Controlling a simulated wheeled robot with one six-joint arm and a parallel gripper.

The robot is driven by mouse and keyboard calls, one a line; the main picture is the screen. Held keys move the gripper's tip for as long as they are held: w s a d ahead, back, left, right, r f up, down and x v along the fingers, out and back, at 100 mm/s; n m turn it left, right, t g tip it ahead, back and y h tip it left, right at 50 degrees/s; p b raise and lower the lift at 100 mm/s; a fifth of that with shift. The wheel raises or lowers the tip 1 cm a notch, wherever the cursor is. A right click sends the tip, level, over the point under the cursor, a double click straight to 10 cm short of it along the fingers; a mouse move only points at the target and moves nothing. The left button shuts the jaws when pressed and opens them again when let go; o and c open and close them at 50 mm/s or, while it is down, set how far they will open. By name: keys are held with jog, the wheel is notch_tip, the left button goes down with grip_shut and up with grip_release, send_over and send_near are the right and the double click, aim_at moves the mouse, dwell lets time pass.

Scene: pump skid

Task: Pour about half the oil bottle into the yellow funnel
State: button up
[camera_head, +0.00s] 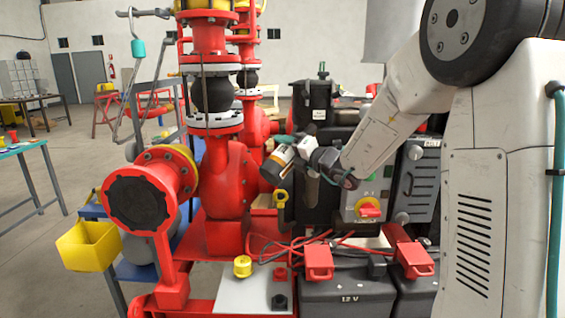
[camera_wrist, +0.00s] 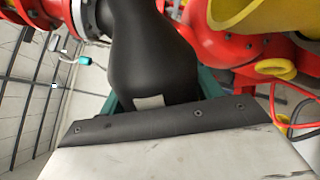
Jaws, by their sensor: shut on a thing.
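My gripper (camera_head: 300,148) is shut on the dark oil bottle (camera_head: 271,170), which has an orange and pale band. The bottle is tilted, with its dark end down and to the left in the head view. No oil stream is visible, and the bottle's mouth is unclear.
The red pump (camera_head: 225,180) stands close to the left of the bottle. A black tank (camera_head: 315,105) is behind my gripper. Below are a battery (camera_head: 345,297), red cables and a pale plate with a yellow cap (camera_head: 242,266). A yellow bin (camera_head: 88,246) hangs at the left.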

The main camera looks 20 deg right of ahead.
jog(key=shift+s+a+r+m, duration=0.15)
jog(key=shift+r+m, duration=0.3)
jog(key=shift+m, duration=0.25)
jog(key=shift+w+a+r+m, duration=0.15)
jog(key=shift+r+m, duration=0.3)
jog(key=shift+m, duration=0.25)
dwell(6.6)
